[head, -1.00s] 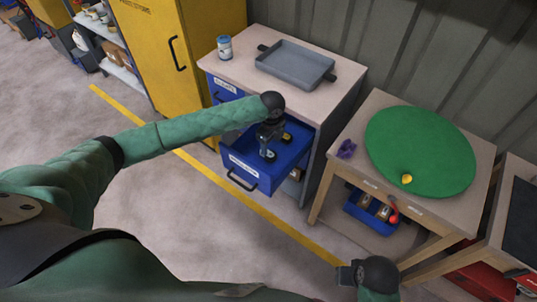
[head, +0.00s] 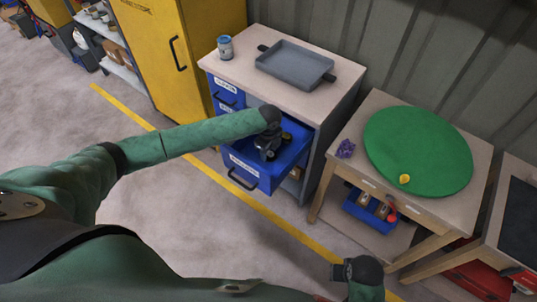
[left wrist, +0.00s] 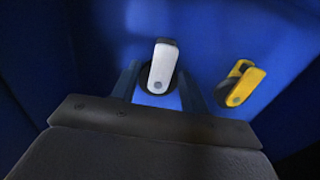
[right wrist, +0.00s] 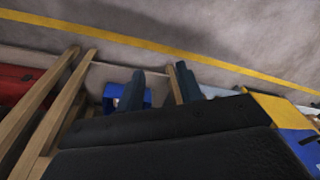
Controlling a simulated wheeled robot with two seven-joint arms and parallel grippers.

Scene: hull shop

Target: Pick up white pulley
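The white pulley (left wrist: 161,68) lies in the open blue drawer (head: 244,169), and the left wrist view shows it between the fingers of my left gripper (left wrist: 160,85). The fingers stand on either side of it with gaps, so the gripper looks open. In the head view my left gripper (head: 267,153) reaches down into the drawer and hides the white pulley. A yellow pulley (left wrist: 242,82) lies to the right of it in the left wrist view. My right gripper (head: 340,272) is open and empty, low in front of the wooden table; its fingers (right wrist: 160,86) show apart.
The cabinet top (head: 240,68) holds a grey tray (head: 294,64) and a can (head: 225,47). A wooden table (head: 365,110) carries a green round mat (head: 420,145) with a small yellow item (head: 404,178). A blue bin (head: 368,215) sits below. Drawer walls surround my left gripper.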

